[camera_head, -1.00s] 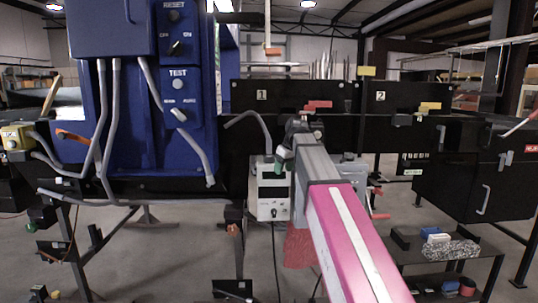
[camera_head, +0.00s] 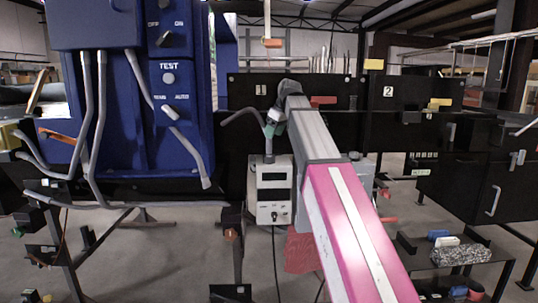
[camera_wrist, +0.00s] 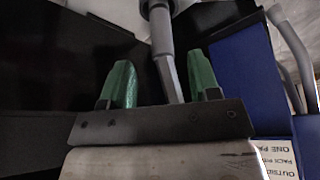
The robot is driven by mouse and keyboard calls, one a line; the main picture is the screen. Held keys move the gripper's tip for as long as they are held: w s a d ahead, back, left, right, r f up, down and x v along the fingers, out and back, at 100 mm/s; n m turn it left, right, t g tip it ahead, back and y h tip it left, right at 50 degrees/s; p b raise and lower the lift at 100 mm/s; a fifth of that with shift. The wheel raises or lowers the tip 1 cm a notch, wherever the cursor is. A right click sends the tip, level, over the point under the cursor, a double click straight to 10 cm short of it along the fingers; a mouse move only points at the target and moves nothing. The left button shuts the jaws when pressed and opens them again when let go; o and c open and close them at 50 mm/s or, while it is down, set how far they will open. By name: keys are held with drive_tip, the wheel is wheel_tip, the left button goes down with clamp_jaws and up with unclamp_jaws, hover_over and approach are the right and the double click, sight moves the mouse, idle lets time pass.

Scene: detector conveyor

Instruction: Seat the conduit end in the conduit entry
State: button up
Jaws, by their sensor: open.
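The grey curved conduit (camera_head: 241,114) arches out in front of the black panel in the head view, its end coming down by my gripper above a light grey control box (camera_head: 270,190). A short upright grey fitting (camera_head: 268,151) on top of that box looks like the conduit entry. My gripper (camera_head: 270,130) is at the conduit's end, green fingertips pointing down. In the wrist view my gripper (camera_wrist: 161,85) is open, with a grey tube (camera_wrist: 172,80) between its fingers and a gap on both sides. A thicker grey sleeve lies in line with the tube. I cannot tell whether the end is inside the entry.
A blue cabinet (camera_head: 185,130) with a TEST panel and several grey conduits stands at the left. Black numbered panels (camera_head: 415,93) run behind my arm. A low dark table (camera_head: 480,268) with small items is at the lower right.

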sight(268, 146)
drive_tip(key=x, duration=0.7)
drive_tip(key=shift+a+f, duration=0.1)
drive_tip(key=shift+s, duration=0.1)
clamp_jaws()
